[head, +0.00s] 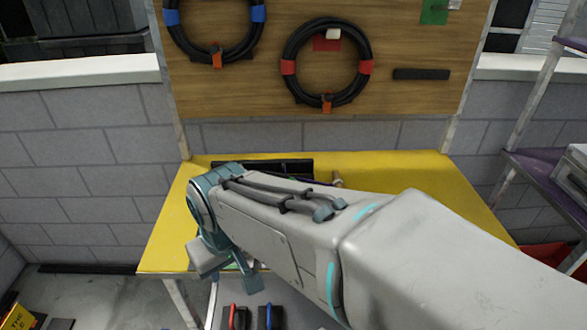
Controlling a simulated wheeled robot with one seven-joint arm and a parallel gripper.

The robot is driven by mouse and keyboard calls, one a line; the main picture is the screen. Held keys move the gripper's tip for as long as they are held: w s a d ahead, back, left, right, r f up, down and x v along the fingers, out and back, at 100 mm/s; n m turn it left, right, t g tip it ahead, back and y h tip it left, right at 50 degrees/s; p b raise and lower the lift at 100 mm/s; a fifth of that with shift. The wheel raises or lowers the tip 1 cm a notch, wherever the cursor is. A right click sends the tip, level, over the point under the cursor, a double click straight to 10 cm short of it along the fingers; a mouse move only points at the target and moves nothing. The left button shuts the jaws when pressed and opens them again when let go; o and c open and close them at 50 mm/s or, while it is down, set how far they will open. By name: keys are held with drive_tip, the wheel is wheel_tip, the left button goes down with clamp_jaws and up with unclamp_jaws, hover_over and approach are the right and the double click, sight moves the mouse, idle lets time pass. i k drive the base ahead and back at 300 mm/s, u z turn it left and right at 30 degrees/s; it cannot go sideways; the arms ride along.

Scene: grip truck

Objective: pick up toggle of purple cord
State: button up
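A small tan toggle (337,179) lies toward the back of the yellow table (400,170). A thin, dark purplish strand, likely the purple cord (315,181), shows just left of it. My arm passes in front and hides part of the strand and much of the tabletop. My gripper (228,266) hangs down at the table's front left, well to the left and nearer than the toggle. Its fingers are too unclear to tell whether they are open or shut.
A black tray-like item (262,167) lies at the table's back. Coiled black cables (289,68) hang on the wooden board (400,40). A shelf rack with a purple shelf (545,172) stands right. Red and blue handled items (268,316) sit below the table's front.

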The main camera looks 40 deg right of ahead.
sight(338, 182)
drive_tip(key=k, duration=0.6)
drive_tip(key=z, duration=1.15)
drive_tip(key=i, duration=0.5)
drive_tip(key=u, duration=1.3)
drive_tip(key=k, duration=0.15)
drive_tip(key=z, duration=0.85)
